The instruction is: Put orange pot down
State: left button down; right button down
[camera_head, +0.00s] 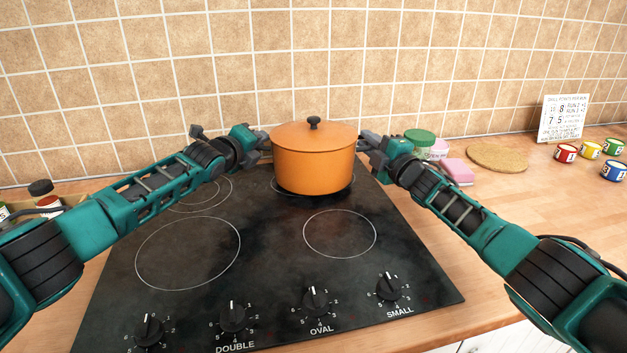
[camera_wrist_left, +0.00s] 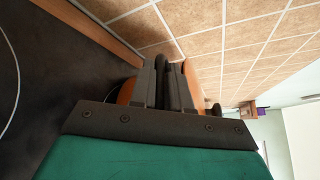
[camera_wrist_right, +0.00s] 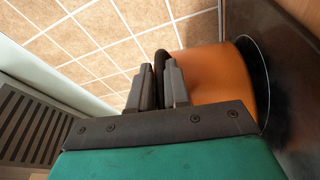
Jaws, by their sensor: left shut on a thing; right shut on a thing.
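The orange pot (camera_head: 313,165) with its lid and black knob is upright at the back of the black hob (camera_head: 270,255), over the rear right burner ring. A dark shadow or ring shows under its base; I cannot tell whether it touches the hob. My left gripper (camera_head: 264,141) is shut on the pot's left handle, mostly hidden by the fingers. My right gripper (camera_head: 364,142) is shut on the right handle. The left wrist view shows the closed fingers (camera_wrist_left: 172,85) with the pot behind. The right wrist view shows closed fingers (camera_wrist_right: 160,85) beside the orange wall (camera_wrist_right: 215,80).
The hob's front and middle rings are bare, with several knobs (camera_head: 232,316) at the front. Right of the pot are a green-lidded jar (camera_head: 419,140), a pink sponge (camera_head: 457,171), a round cork mat (camera_head: 497,158) and small coloured cups (camera_head: 565,153). Jars (camera_head: 42,190) stand at left.

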pick_arm(q)
jog(key=shift+d, duration=0.3)
pick_arm(e)
jog(key=shift+a+r, duration=0.15)
jog(key=shift+a, duration=0.1)
pick_arm(q)
jog(key=c, duration=1.5)
grip_release()
jog(key=shift+f, duration=0.35)
pick_arm(e)
jog(key=c, duration=1.5)
grip_release()
jog(key=shift+d+f, duration=0.1)
jog(key=shift+f, duration=0.3)
pick_arm(q)
jog(key=o, duration=0.4)
jog(key=shift+s+a+r, duration=0.15)
jog(key=shift+r, duration=0.05)
pick_arm(e)
jog(key=o, duration=0.4)
jog(key=shift+s+r, duration=0.1)
pick_arm(q)
jog(key=shift+a+f, duration=0.1)
pick_arm(e)
jog(key=shift+d, duration=0.1)
